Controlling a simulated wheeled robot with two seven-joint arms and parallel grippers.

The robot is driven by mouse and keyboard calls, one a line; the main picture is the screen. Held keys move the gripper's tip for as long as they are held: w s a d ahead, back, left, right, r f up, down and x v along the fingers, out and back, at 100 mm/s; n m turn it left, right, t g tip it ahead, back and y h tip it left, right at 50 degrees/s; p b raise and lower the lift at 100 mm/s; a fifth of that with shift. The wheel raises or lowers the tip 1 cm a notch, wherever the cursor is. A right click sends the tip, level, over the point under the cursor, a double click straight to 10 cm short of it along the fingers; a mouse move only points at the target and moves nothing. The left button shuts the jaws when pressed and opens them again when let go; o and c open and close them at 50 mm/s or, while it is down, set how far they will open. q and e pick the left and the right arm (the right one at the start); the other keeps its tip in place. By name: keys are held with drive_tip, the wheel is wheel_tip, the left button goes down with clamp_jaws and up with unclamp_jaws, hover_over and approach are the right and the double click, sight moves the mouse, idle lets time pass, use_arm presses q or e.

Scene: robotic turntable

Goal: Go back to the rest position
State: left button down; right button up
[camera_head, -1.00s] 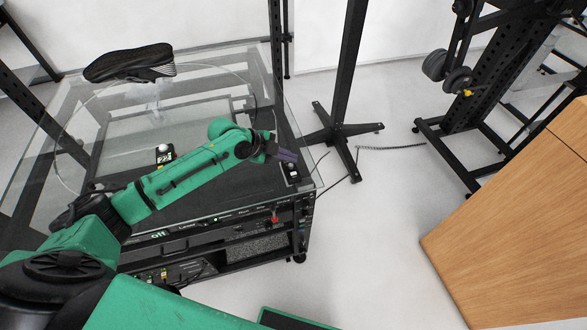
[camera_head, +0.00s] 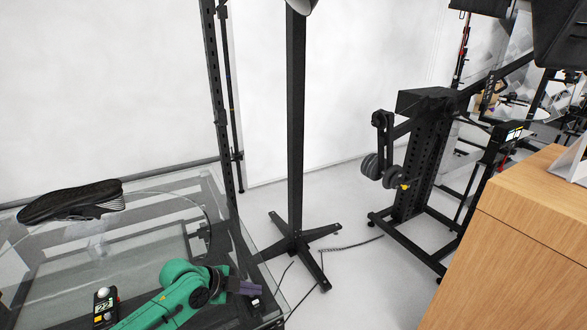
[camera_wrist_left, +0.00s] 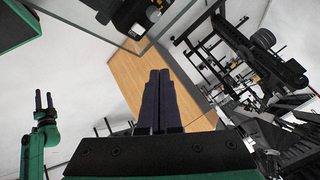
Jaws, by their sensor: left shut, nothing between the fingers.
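My left gripper (camera_head: 250,288) has purple fingers and is over the right edge of the glass-topped turntable (camera_head: 150,205), beside a small black device (camera_head: 257,304). In the left wrist view its fingers (camera_wrist_left: 159,75) are closed together with nothing between them. A black shoe (camera_head: 72,202) sits on the turntable's far left part, away from both grippers.
A small black device with a lit display (camera_head: 104,306) is on the turntable. A black post on a cross-shaped foot (camera_head: 293,245) stands just beyond it. A black rack (camera_head: 412,170) and a wooden cabinet (camera_head: 510,255) stand to the right. Pale floor between is clear except for cables.

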use_arm(q)
drive_tip(key=s+d+f+n+y, duration=0.15)
drive_tip(key=s+d+n, duration=0.35)
drive_tip(key=s, duration=0.5)
drive_tip(key=s+a+n+g+y, duration=0.2)
drive_tip(key=s+a+n+y, duration=0.3)
drive_tip(key=s+a+n, duration=0.8)
wheel_tip(320, 180, down, 24)
drive_tip(key=a+f+m+b, duration=0.1)
drive_tip(key=b, duration=0.2)
drive_tip(key=s+a+f+g+b, duration=0.1)
drive_tip(key=s+a+f+g, duration=0.1)
drive_tip(key=s+f, duration=1.6)
drive_tip(key=shift+a+y+b, duration=0.35)
drive_tip(key=shift+a+b, duration=0.05)
drive_tip(key=shift+a, duration=0.25)
